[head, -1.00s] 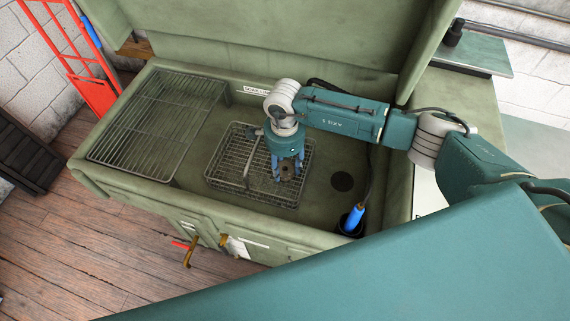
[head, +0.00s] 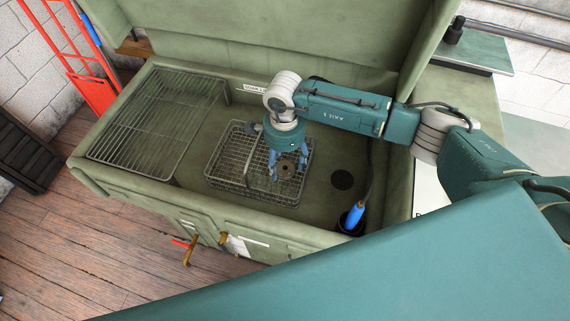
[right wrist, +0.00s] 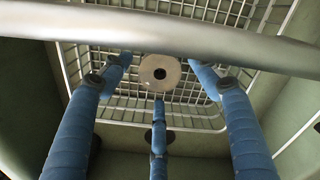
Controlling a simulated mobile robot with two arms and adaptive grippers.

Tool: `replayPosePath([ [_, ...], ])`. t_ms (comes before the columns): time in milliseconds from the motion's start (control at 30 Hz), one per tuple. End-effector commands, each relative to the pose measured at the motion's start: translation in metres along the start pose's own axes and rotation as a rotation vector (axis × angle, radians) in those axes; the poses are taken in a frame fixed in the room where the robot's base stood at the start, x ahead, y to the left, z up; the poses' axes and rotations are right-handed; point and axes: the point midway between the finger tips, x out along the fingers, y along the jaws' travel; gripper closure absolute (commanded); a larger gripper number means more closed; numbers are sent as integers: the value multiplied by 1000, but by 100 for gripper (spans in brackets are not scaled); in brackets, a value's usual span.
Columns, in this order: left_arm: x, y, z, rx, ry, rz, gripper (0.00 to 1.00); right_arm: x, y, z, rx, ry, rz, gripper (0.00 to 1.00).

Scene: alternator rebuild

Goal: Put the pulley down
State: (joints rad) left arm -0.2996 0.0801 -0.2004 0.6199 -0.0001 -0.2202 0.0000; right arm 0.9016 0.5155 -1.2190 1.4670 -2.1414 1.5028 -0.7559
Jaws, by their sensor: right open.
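The pulley (head: 287,169) is a small grey disc with a dark centre hole, in the wire basket (head: 221,188). In the right wrist view the pulley (right wrist: 150,66) shows face-on against the basket's mesh (right wrist: 104,102). My right gripper (head: 288,175) points down over the basket with its blue fingers spread open. In the right wrist view its fingertips stand around the pulley with gaps visible. I cannot tell whether the pulley rests fully on the mesh. My left gripper is not in view.
The basket stands inside a green wash tank (head: 322,207). The basket's grey handle (right wrist: 165,32) crosses close in front of the wrist camera. A wire rack (head: 150,122) covers the tank's left side. A blue-handled brush (head: 355,215) stands in a black holder at the front right.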

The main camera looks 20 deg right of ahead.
Motion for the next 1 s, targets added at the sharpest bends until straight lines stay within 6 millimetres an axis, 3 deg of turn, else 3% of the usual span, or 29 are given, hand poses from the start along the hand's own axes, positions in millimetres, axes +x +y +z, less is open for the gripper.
replayPosePath([
  [300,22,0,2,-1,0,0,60,-66,-1,-1,0,1,-5,39],
  [500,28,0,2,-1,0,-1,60,-96,-1,0,0,0,-3,39],
  [1000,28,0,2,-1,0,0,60,-105,0,0,0,1,-1,39],
])
